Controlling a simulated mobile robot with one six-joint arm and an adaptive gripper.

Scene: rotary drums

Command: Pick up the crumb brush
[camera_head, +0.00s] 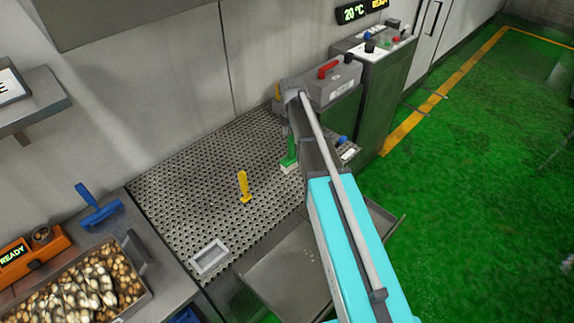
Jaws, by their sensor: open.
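A green brush (289,161) with a pale bristle block stands on the perforated metal top, close to the control boxes; I take it for the crumb brush. My arm reaches in from the lower right, and its wrist is above and beside the brush. My gripper (286,132) points down just over the brush's handle. It is small and partly lost against my arm, so its fingers and any contact with the handle are hard to make out. It is open.
A grey box with a red handle (328,85) stands close behind my wrist. A blue tool (98,212) and a food tray (135,255) are at left.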

